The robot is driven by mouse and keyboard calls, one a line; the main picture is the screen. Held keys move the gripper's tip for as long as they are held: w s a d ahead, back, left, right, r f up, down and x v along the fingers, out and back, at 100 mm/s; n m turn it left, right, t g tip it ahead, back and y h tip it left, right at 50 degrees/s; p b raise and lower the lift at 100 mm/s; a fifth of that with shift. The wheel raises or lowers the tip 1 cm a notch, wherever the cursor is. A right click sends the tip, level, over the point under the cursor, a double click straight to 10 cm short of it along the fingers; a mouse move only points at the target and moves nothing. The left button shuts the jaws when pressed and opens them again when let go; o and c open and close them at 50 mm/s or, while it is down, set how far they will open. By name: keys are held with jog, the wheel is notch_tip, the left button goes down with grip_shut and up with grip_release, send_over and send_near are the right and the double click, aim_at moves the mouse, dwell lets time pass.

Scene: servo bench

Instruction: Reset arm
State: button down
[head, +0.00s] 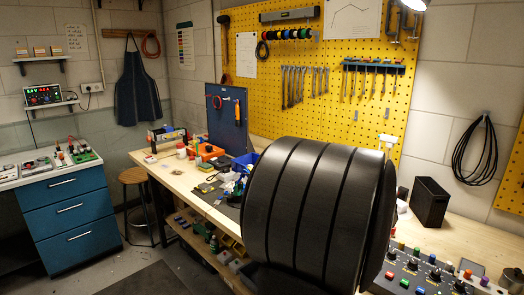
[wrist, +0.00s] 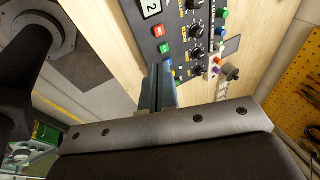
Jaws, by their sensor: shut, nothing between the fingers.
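My gripper (wrist: 158,76) is in the wrist view, its two grey fingers together and empty. The fingertips appear in front of the lower edge of a dark control panel (wrist: 176,30); whether they touch it I cannot tell. In the head view the gripper does not show; a large black ribbed cylinder, which seems to be part of my own arm, fills the middle right and hides part of the bench. The control panel also shows there at the lower right (head: 410,272), with coloured buttons and knobs.
The wooden workbench (head: 478,246) carries a black box (head: 429,202) right of the arm. Small parts and tools crowd its left part. A yellow pegboard (head: 335,60) with hanging tools stands behind. A blue drawer cabinet (head: 70,207) and a stool (head: 133,176) are at the left.

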jog(key=s+x, duration=0.1)
jog(key=x, duration=0.6)
jog(key=v, duration=0.8)
jog(key=shift+w, duration=0.45)
jog(key=c, duration=1.9)
grip_release()
jog(key=shift+r, duration=0.15)
jog(key=shift+c, duration=0.2)
jog(key=o, duration=1.4)
jog(key=s+r, duration=0.1)
jog(key=r, duration=0.1)
jog(key=s+r, duration=0.1)
jog(key=r, duration=0.1)
jog(key=s+r, duration=0.1)
jog(key=r, duration=0.2)
jog(key=shift+s, duration=0.4)
jog(key=o, duration=0.4)
jog(key=shift+d+f, duration=0.15)
jog(key=shift+f, duration=0.15)
jog(key=shift+c, duration=0.2)
jog(key=shift+o, duration=0.9)
jog(key=s+x, duration=0.1)
jog(key=x, duration=0.8)
jog(key=shift+w, duration=0.5)
jog(key=v, duration=1)
